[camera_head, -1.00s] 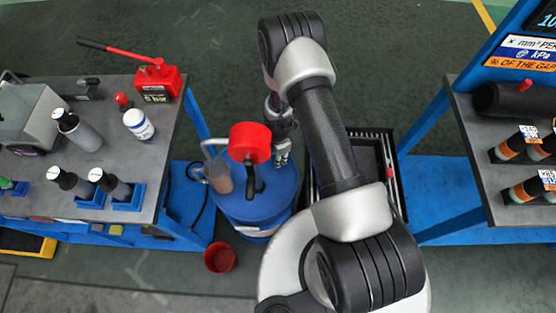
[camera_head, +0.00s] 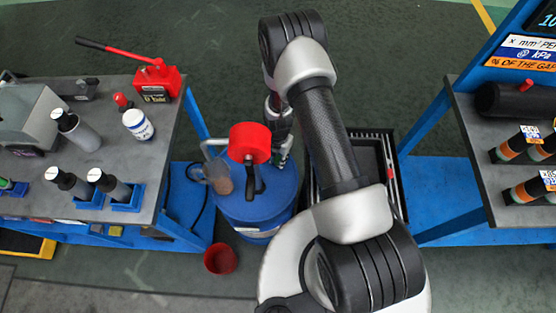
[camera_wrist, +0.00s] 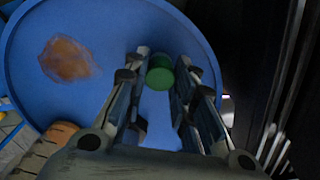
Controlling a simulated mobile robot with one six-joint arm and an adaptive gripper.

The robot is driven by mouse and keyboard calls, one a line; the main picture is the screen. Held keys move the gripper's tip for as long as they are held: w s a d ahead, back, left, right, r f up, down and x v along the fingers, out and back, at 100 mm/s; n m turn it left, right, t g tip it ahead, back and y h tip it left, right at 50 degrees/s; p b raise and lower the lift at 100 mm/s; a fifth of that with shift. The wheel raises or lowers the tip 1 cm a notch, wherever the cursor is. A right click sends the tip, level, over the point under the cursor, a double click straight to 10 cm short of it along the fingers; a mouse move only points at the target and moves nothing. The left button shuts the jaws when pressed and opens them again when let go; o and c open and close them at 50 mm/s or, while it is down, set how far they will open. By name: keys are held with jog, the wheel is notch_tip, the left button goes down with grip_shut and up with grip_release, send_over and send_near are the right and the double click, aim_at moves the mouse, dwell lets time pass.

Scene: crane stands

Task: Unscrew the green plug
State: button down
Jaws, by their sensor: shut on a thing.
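The green plug (camera_wrist: 160,73) sits on the blue drum top (camera_wrist: 95,25) near the drum's edge in the wrist view. My gripper (camera_wrist: 162,68) points down at it, with one finger on each side, shut on the plug. In the head view my gripper (camera_head: 283,158) is over the right rear part of the blue drum (camera_head: 250,207), and the plug is hidden there. I cannot tell whether the plug is raised from the drum top.
A brown stain (camera_wrist: 66,60) marks the drum top. A red cup (camera_head: 220,258) is on the floor. Workbenches (camera_head: 165,130) flank both sides.

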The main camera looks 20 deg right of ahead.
jog(key=c, duration=1.2)
grip_release()
jog(key=shift+c, duration=0.2)
jog(key=shift+c, duration=0.9)
